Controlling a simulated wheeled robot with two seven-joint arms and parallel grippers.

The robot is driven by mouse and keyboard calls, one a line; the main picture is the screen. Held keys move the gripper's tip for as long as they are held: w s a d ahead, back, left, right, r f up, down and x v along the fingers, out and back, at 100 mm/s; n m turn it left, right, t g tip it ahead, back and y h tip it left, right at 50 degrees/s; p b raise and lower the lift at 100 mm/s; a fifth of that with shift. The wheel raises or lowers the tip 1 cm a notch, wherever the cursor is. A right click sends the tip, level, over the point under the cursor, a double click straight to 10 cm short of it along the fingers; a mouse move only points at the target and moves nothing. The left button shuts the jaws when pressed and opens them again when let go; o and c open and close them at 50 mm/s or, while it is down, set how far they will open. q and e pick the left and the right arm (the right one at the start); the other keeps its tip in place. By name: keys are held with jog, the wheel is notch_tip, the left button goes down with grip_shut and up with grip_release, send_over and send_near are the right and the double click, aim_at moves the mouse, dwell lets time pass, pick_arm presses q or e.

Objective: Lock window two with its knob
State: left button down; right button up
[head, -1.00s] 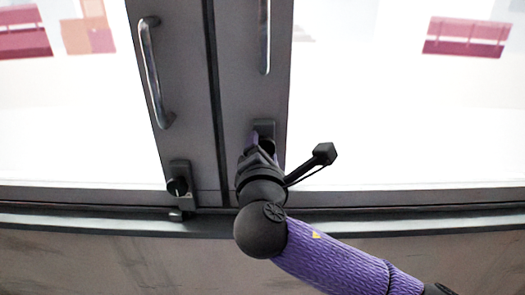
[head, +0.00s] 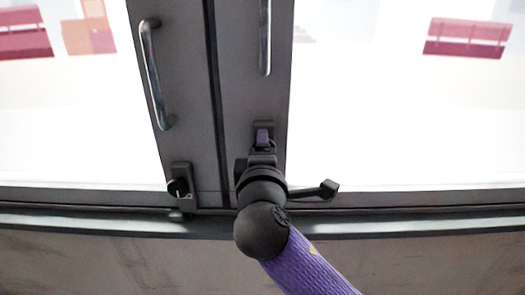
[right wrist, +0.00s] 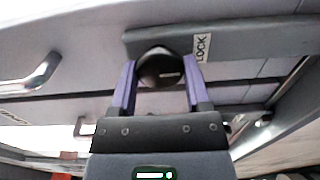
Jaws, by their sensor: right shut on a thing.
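In the head view my right gripper (head: 263,143) is at the lock on the right-hand window frame, low on the dark upright. The lock's dark plate (head: 265,126) shows just above the fingers; its knob is hidden there. In the right wrist view the round dark knob (right wrist: 160,71) sits between the purple fingers of my right gripper (right wrist: 160,85), which is shut on it. The lock plate (right wrist: 235,43) beside it bears the word LOCK. My left gripper is not in view.
A second lock with a black knob (head: 178,188) is on the left-hand frame. Long metal handles stand on the left frame (head: 153,75) and right frame (head: 264,40). A ledge (head: 400,222) runs below the windows.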

jog(key=shift+f, duration=0.1)
dwell(0.4)
jog(key=o, duration=1.3)
